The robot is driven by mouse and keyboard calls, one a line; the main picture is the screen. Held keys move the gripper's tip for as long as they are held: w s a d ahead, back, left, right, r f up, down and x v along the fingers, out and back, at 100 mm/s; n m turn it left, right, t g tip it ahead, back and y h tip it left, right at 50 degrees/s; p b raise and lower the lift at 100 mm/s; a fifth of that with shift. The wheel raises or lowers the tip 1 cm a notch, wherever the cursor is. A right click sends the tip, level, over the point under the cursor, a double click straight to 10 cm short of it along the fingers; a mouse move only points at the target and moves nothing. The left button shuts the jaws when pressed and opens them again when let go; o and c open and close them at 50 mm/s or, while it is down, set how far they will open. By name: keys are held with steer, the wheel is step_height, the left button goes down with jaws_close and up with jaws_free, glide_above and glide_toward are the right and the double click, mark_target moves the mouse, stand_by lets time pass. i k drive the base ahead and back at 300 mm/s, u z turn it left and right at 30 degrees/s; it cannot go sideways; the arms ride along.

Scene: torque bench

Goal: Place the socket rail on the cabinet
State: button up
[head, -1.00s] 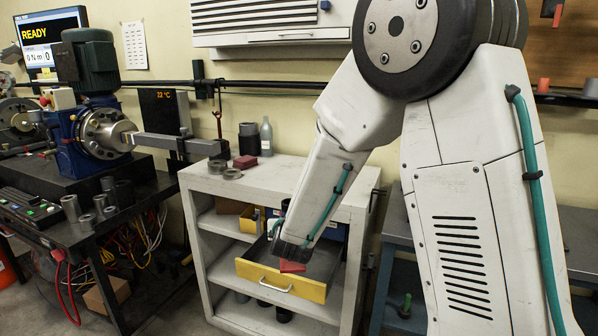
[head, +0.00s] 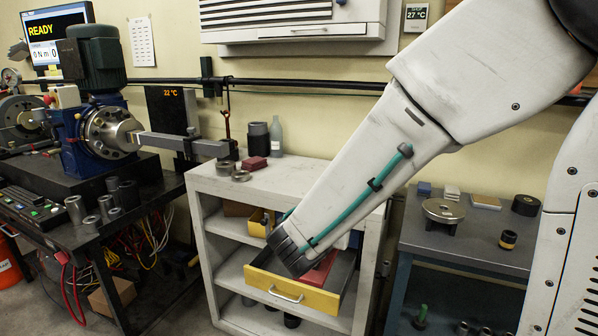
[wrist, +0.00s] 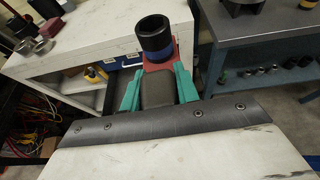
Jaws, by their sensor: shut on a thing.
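The socket rail (head: 318,270) is a red bar, partly hidden behind my arm in the head view. In the wrist view its red end (wrist: 174,56) shows beyond my fingers, with a black, blue-banded socket (wrist: 154,38) standing on it. My gripper (wrist: 158,76) has green fingers shut on the rail. In the head view the rail is at the open yellow-fronted drawer (head: 290,291); I cannot tell how far it is above the drawer floor. The cabinet (head: 300,170) is pale grey with open shelves, and its top is above the drawer.
On the cabinet top's left are a dark red block (head: 255,162), grey rings (head: 241,175), a dark cylinder and a grey bottle (head: 276,136). The middle of the top looks bare. A blue-grey bench (head: 450,245) with small parts stands to the right. A torque machine (head: 110,130) stands left.

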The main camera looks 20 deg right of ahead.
mark_target(290, 176)
steer(key=u, duration=0.05)
steer(key=i, duration=1.35)
